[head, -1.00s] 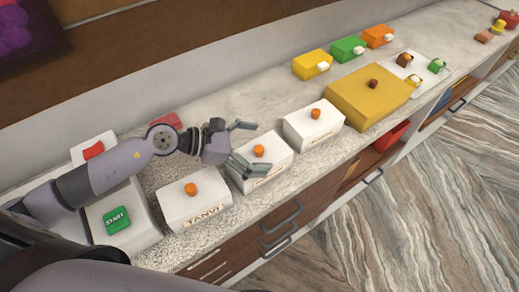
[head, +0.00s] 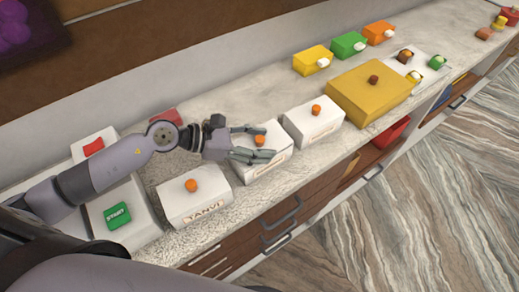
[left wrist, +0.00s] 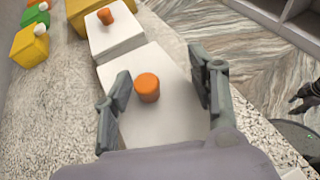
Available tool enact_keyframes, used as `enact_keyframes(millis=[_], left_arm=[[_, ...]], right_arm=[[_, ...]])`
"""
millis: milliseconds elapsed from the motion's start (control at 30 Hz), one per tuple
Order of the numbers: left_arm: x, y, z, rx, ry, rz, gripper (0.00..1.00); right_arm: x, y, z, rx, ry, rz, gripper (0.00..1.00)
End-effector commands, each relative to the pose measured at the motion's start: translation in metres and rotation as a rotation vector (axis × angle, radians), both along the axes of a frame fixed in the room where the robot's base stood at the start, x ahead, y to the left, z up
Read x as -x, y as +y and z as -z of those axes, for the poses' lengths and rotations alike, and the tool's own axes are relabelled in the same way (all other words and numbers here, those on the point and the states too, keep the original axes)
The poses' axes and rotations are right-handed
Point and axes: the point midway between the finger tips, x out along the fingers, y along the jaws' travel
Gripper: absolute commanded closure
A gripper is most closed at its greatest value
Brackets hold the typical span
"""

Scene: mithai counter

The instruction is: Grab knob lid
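Three white boxes with orange knobs on their lids stand in a row on the counter: one marked TANVI (head: 195,207), a middle one (head: 262,168) and a farther one (head: 313,127). My left gripper (head: 268,142) is open over the middle box. That box's orange knob (left wrist: 147,87) sits between the two fingers in the left wrist view, nearer the left finger, with a gap visible on both sides. A large yellow box (head: 365,98) with a brown knob (head: 373,79) stands beyond. My right gripper (left wrist: 305,95) seems to show at the right edge, dark and cut off.
Small yellow (head: 312,60), green (head: 348,46) and orange (head: 379,34) boxes stand along the back. A green START button (head: 118,216) is on a pale block at the near left. Drawers with handles (head: 284,212) line the counter front.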

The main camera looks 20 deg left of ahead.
Motion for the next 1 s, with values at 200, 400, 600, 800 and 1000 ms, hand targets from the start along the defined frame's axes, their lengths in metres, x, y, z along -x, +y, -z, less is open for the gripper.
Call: enact_keyframes(millis=[200, 400, 600, 800, 1000], left_arm=[[-0.0001, 0.0006, 0.0008, -0.002, 0.0, -0.001, 0.65], [0.0004, 0.0004, 0.0016, -0.003, 0.002, 0.001, 0.78], [0.0013, 0.0001, 0.003, -0.004, 0.006, 0.002, 0.91], [0.0022, 0.0, 0.0046, -0.005, 0.01, 0.004, 1.0], [0.003, -0.0002, 0.006, -0.007, 0.013, 0.005, 1.0]], right_arm=[[-0.0002, 0.0001, 0.0001, 0.0, 0.0, 0.0, 0.6], [-0.0001, 0.0003, 0.0002, 0.0, 0.0, 0.0, 0.6], [-0.0001, 0.0004, 0.0003, 0.0, 0.0, 0.0, 0.6], [-0.0001, 0.0005, 0.0004, -0.001, 0.0, 0.0, 0.6], [-0.0001, 0.0008, 0.0006, -0.001, 0.0, 0.0, 0.6]])
